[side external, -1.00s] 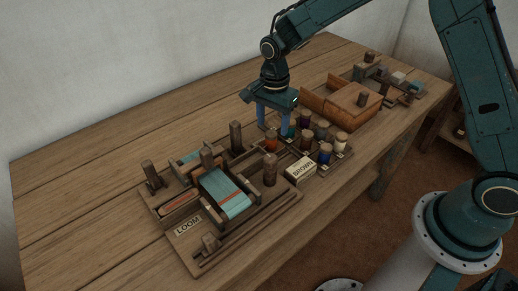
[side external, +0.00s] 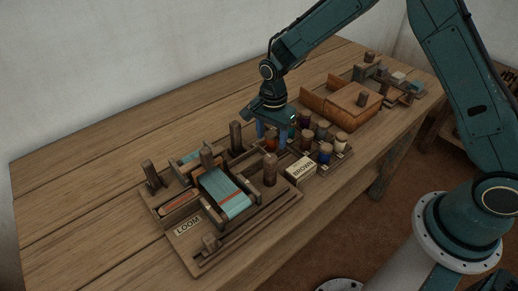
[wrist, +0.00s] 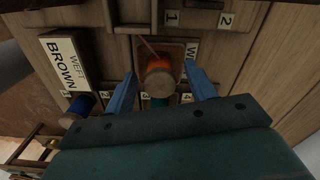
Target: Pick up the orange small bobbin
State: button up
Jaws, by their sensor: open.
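In the wrist view my gripper (wrist: 160,69) is open, with one blue finger on each side of the orange bobbin and a visible gap to both. Whether the fingertips reach its full depth is hard to tell.
A teal bobbin (wrist: 160,102) stands close behind the orange one, partly hidden by it. A blue bobbin (side external: 325,154) and several others fill the rack nearby. The table's left side is clear.

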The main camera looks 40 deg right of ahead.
aim_at(272, 133)
jog(key=c, duration=1)
jog(key=shift+r, duration=0.15)
notch_tip(272, 133, up, 20)
jog(key=shift+f, duration=0.15)
dwell(0.4)
